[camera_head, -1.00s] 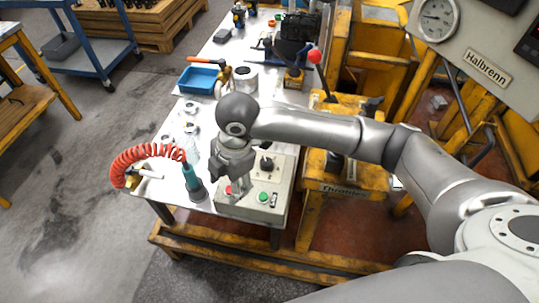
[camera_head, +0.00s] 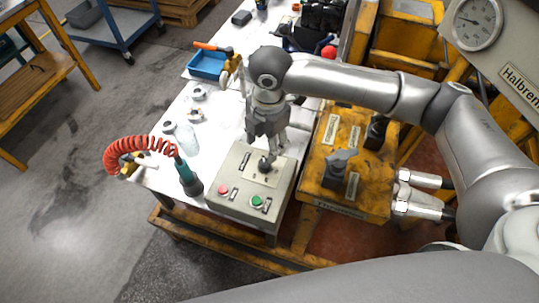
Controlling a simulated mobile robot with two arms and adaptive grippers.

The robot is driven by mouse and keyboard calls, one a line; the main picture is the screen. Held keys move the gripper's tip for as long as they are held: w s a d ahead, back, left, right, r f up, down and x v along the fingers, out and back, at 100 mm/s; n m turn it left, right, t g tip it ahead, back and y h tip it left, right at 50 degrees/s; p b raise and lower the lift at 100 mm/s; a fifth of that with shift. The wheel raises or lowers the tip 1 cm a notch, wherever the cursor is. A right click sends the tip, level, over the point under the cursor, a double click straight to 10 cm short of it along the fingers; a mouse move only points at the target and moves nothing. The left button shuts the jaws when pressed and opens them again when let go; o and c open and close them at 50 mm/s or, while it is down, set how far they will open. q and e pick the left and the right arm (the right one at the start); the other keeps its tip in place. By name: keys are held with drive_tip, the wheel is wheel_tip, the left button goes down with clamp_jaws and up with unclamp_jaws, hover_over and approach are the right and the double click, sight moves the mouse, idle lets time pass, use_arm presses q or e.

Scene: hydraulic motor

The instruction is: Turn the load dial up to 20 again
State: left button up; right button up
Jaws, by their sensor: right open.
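The grey control box (camera_head: 222,195) sits at the near end of the white table. Its black load dial (camera_head: 266,165) is on the upper part of its top face, partly hidden by my gripper; its setting cannot be read. A red button (camera_head: 223,189) and a green button (camera_head: 256,201) are on the nearer part of the box. My right gripper (camera_head: 270,153) points down, its fingers open at the dial. Whether they touch it cannot be told. My left gripper is not in view.
A teal tool (camera_head: 188,178) with a red coiled hose (camera_head: 120,147) stands left of the box. A clear bottle (camera_head: 187,138) is behind it. A yellow stand (camera_head: 318,178) with levers is close on the right. A round gauge (camera_head: 477,24) is at top right.

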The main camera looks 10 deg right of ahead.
hover_over(265, 164)
wheel_tip(265, 164, down, 5)
drive_tip(key=shift+s+f, duration=0.1)
wheel_tip(265, 164, down, 3)
drive_tip(key=shift+f, duration=0.45)
drive_tip(key=c, duration=1)
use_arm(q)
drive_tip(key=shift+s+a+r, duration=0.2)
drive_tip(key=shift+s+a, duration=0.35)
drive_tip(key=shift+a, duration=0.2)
use_arm(e)
drive_tip(key=shift+c, duration=0.2)
